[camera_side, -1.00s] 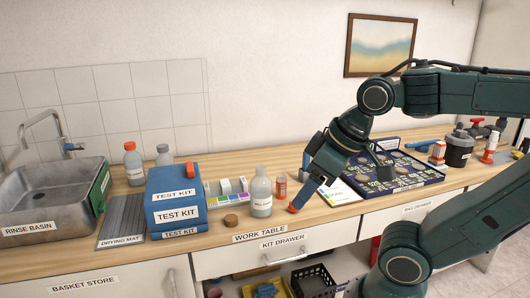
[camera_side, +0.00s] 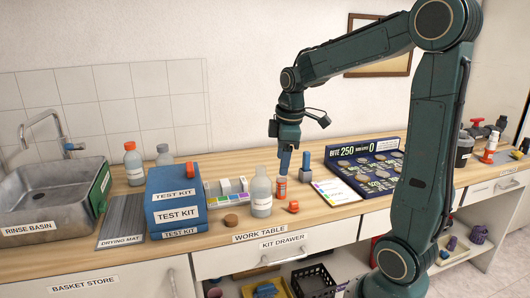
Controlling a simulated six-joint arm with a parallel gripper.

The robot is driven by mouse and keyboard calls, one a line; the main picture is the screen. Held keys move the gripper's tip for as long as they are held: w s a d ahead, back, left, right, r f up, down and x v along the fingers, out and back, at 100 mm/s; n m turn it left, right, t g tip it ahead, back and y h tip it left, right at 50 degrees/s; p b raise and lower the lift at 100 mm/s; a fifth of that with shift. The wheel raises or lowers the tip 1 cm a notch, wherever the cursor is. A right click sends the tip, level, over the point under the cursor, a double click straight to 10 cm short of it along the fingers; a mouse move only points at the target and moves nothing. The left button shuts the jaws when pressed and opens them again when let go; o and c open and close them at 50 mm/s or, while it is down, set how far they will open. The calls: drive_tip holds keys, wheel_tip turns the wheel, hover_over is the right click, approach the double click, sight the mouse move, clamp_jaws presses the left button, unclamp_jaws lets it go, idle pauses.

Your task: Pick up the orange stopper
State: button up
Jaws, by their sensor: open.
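A small orange stopper (camera_side: 293,207) lies on the wooden work table near its front edge, right of the clear bottle. My gripper (camera_side: 284,173) points straight down, behind and above the stopper and apart from it. Its tips are just over an orange-labelled vial (camera_side: 281,189); I cannot tell if they touch it. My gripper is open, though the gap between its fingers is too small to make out. Another orange piece (camera_side: 190,169) sits on top of the blue test kit (camera_side: 176,205).
A clear bottle (camera_side: 261,196) and a brown cork-like disc (camera_side: 230,220) stand left of the stopper. A grey block with a blue upright piece (camera_side: 305,168) stands to the right, near a white card (camera_side: 336,192) and a dark tray of discs (camera_side: 327,160).

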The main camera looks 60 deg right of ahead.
drive_tip(key=d+f+n+g, duration=0.1)
drive_tip(key=d+f, duration=0.3)
drive_tip(key=d, duration=0.2)
drive_tip(key=d+f+n+y, duration=0.1)
drive_tip(key=d+f+n, duration=0.1)
drive_tip(key=d+f, duration=0.2)
drive_tip(key=w+d, duration=0.1)
drive_tip(key=d, duration=0.1)
drive_tip(key=shift+d+g, duration=0.4)
drive_tip(key=shift+f, duration=0.15)
hover_over(294, 202)
drive_tip(key=shift+f, duration=4.2)
drive_tip(key=shift+f, duration=2.6)
drive_tip(key=c, duration=1.1)
